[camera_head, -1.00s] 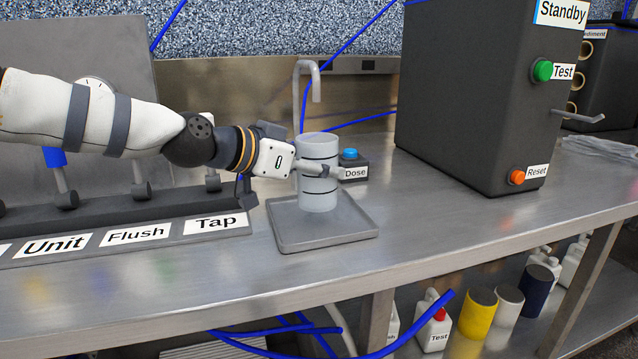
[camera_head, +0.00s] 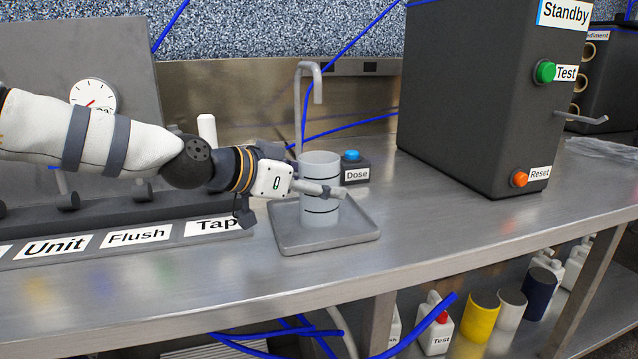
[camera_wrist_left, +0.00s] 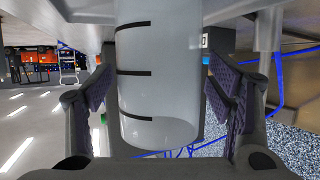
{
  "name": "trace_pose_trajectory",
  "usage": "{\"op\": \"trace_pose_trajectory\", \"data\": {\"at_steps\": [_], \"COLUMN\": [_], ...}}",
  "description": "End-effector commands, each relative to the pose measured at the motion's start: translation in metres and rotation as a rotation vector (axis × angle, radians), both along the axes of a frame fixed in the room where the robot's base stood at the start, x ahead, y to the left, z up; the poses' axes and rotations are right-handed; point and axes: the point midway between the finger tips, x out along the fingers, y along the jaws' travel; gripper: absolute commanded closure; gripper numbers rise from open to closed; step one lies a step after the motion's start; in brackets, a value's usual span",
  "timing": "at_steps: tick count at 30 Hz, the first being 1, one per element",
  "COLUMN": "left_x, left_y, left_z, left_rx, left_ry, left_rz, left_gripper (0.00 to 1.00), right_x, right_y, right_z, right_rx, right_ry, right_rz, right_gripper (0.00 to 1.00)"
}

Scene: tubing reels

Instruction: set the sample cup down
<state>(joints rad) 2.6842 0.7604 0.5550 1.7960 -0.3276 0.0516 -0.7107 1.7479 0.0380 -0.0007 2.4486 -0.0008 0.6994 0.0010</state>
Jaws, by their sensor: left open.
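The sample cup (camera_head: 320,168) is a pale, translucent cylinder with dark level lines. It stands upright on the grey square tray (camera_head: 358,232), and its base appears to rest on the tray. My left gripper (camera_head: 328,190) reaches in from the left, with its fingers on either side of the cup at mid-height. In the left wrist view the cup (camera_wrist_left: 155,60) sits between the two purple-padded fingers, with a gap showing on both sides. The far finger is hidden behind the cup in the head view. My right gripper is not in view.
A thin spout (camera_head: 300,100) rises just behind the cup. The Dose box (camera_head: 355,168) with a blue button is close on the right. A dark Standby machine (camera_head: 465,100) stands further right. Labelled rack plates (camera_head: 140,237) lie left. The bench front is clear.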

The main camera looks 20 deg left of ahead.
Motion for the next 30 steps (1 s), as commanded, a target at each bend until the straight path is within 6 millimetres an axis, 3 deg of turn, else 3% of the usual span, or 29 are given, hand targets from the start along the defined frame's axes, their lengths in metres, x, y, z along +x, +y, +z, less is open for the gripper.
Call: {"op": "trace_pose_trajectory", "data": {"at_steps": [1, 6, 12, 30], "left_x": [-0.010, -0.049, -0.080, -0.086], "left_y": [0.006, 0.030, 0.051, 0.056], "left_z": [0.016, 0.041, 0.052, 0.045], "left_rx": [-0.002, -0.004, -0.002, -0.001], "left_ry": [-0.014, -0.025, -0.020, -0.003], "left_rz": [0.002, 0.001, 0.001, 0.000], "left_gripper": [0.25, 0.25, 0.25, 0.25], "right_x": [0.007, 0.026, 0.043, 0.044], "right_y": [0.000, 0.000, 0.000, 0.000], "right_z": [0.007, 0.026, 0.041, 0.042], "right_rx": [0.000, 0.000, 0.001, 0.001], "right_ry": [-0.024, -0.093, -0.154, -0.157], "right_rz": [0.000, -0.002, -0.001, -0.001], "right_gripper": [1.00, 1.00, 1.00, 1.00]}}
